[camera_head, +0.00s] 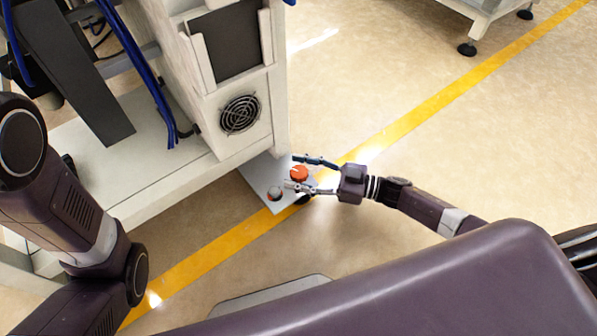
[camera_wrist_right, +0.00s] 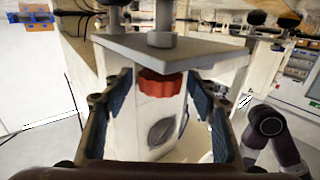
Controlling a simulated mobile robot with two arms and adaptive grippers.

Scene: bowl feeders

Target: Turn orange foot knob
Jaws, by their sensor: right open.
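The orange foot knob (camera_head: 299,173) sits on a grey plate (camera_head: 257,176) at the foot of the white machine. It also shows in the right wrist view (camera_wrist_right: 161,86), just below the plate's edge in the picture. My right gripper (camera_head: 303,172) is open, with one finger on either side of the knob. In the wrist view, blue-lined fingers (camera_wrist_right: 159,92) stand left and right of it with gaps visible. Whether either finger touches the knob cannot be told. My left arm shows at the left of the head view, but its gripper is out of frame.
The white machine cabinet (camera_head: 275,90) with a fan grille (camera_head: 239,115) rises behind the knob. The floor (camera_head: 480,150) to the right is clear.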

